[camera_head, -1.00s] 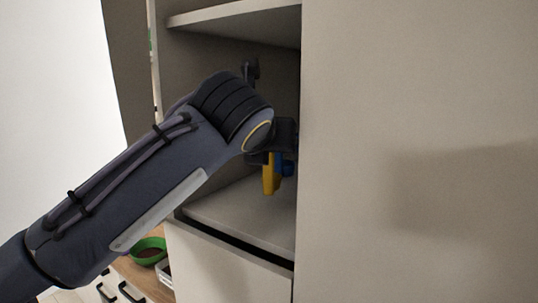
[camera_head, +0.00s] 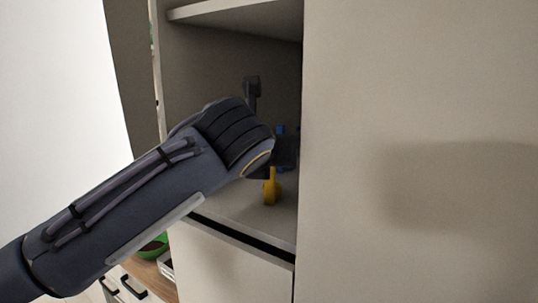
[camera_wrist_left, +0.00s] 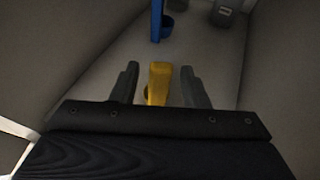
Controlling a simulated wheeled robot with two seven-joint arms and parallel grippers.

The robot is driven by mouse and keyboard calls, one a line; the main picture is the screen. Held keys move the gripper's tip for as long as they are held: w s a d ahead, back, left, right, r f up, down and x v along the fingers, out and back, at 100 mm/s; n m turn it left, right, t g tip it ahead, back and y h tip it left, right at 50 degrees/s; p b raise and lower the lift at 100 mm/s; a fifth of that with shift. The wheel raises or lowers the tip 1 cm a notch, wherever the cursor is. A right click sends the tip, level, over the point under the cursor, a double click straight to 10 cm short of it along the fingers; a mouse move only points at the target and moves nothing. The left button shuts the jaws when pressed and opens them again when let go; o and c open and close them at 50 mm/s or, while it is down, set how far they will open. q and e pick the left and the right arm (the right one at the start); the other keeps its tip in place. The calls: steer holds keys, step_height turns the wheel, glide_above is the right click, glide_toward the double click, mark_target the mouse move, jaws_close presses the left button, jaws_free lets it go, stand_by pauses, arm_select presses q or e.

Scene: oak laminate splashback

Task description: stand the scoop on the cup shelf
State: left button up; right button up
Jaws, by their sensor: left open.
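The yellow scoop (camera_head: 271,188) is upright inside the open cabinet, its lower end at the shelf board (camera_head: 232,208). Whether it touches the board is hard to tell. In the left wrist view the scoop (camera_wrist_left: 158,83) is between the two fingers of my left gripper (camera_wrist_left: 159,87). The fingers are open, with a gap visible on each side of it. In the head view my left arm hides most of the gripper. My right gripper is in neither view.
A blue item (camera_wrist_left: 157,20) stands deeper on the shelf, and a dark grey item (camera_wrist_left: 223,12) is near it. A large cabinet front (camera_head: 420,150) closes off the right side. An upper shelf (camera_head: 235,10) is above. A green bowl (camera_head: 153,247) sits lower left.

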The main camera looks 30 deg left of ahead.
arm_select(q)
steer(key=b+v, duration=0.1)
steer(key=v, duration=1.1)
steer(key=shift+r, duration=0.2)
